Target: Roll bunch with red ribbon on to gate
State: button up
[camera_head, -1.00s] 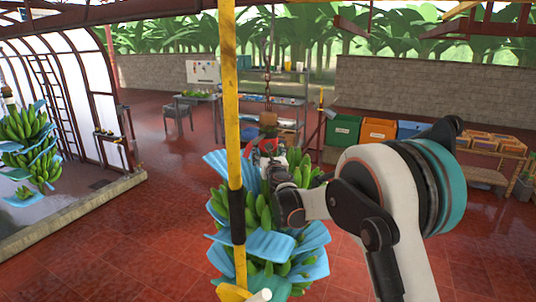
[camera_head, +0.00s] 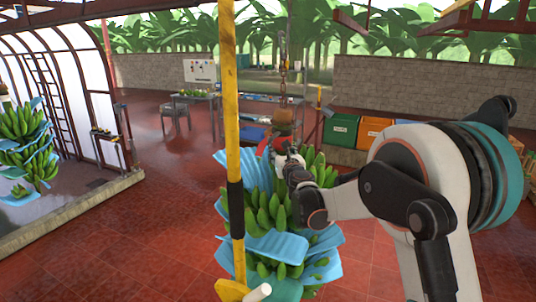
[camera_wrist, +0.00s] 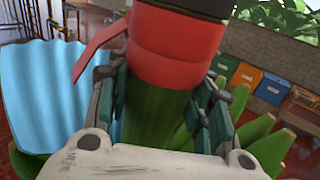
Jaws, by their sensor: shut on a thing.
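A green banana bunch (camera_head: 265,212) with blue sheets between its hands hangs from a chain, just right of and partly behind a yellow pole. A red ribbon (camera_wrist: 172,52) is wrapped around its thick stem in the wrist view; a little red also shows at the bunch's top in the head view. My gripper (camera_head: 290,163) is at the top of the bunch. In the wrist view its fingers (camera_wrist: 163,95) close around the green stem (camera_wrist: 155,115), just below the ribbon. No gate is clearly recognisable; an arched, panelled structure (camera_head: 75,75) stands at the left.
The yellow pole (camera_head: 231,110) stands close in front. Another banana bunch (camera_head: 24,135) hangs at the far left. Behind are a table (camera_head: 195,97), a chair (camera_head: 176,112), a green bin (camera_head: 341,130) and an orange bin (camera_head: 374,132). Red tiled floor (camera_head: 125,240) lies open between.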

jog(key=s+d+b, duration=0.1)
jog(key=s+d, duration=0.2)
jog(key=d, duration=0.6)
jog(key=s+d+b, duration=0.2)
jog(key=s+d, duration=0.1)
jog(key=d, duration=0.7)
jog(key=s+d+b, duration=0.1)
jog(key=s+d, duration=0.3)
jog(key=d, duration=0.5)
jog(key=shift+d+b, duration=0.3)
jog(key=shift+b, duration=0.1)
jog(key=o, duration=1.4)
jog(key=shift+c, duration=0.2)
jog(key=shift+o, duration=0.7)
jog(key=shift+s+d, duration=0.1)
jog(key=shift+s, duration=0.05)
jog(key=v, duration=1.1)
jog(key=shift+s, duration=0.4)
